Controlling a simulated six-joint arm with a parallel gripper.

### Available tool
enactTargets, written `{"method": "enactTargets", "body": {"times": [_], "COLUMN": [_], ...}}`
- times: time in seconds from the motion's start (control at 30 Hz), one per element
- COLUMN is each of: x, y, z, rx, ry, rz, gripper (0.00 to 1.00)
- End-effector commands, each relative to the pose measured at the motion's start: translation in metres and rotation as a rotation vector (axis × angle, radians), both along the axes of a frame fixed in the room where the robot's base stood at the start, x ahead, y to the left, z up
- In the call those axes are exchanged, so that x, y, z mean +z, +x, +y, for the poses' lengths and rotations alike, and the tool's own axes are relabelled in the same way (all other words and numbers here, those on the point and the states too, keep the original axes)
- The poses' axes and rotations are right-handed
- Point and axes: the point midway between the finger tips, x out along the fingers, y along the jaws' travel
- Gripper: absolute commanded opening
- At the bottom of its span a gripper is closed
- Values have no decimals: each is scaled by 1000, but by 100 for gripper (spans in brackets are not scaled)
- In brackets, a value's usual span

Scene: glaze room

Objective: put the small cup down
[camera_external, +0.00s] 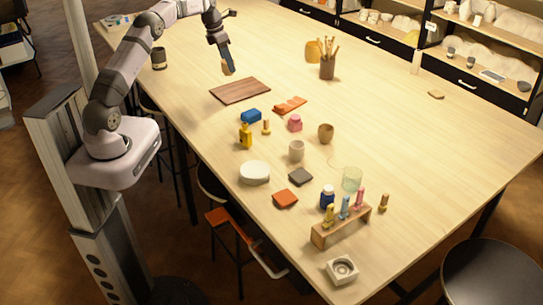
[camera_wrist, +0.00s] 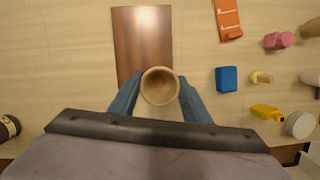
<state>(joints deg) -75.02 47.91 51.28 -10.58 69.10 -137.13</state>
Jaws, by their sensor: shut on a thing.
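A small tan cup (camera_wrist: 160,86) sits between the two blue fingers of my gripper (camera_wrist: 157,98) in the wrist view, its round open mouth facing the camera. My gripper is shut on it. In the external view my gripper (camera_external: 227,64) hangs over the far left part of the table, with the cup partly hidden between the fingers. A brown wooden board (camera_external: 240,91) lies on the table just in front of it. In the wrist view the board (camera_wrist: 128,42) shows beyond and partly behind the cup.
A brush holder (camera_external: 327,68) is to the right. A dark cup (camera_external: 159,58) stands by the left edge.

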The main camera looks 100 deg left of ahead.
Motion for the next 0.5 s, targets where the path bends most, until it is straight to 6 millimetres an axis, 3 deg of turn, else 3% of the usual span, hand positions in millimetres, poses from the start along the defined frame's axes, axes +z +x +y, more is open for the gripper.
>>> {"method": "enactTargets", "body": {"times": [0.2, 0.5], "x": [2, -2], "y": [2, 2], "z": [8, 8], "rx": [141, 177], "ry": [0, -1], "rz": [0, 1], "gripper": [20, 20]}}
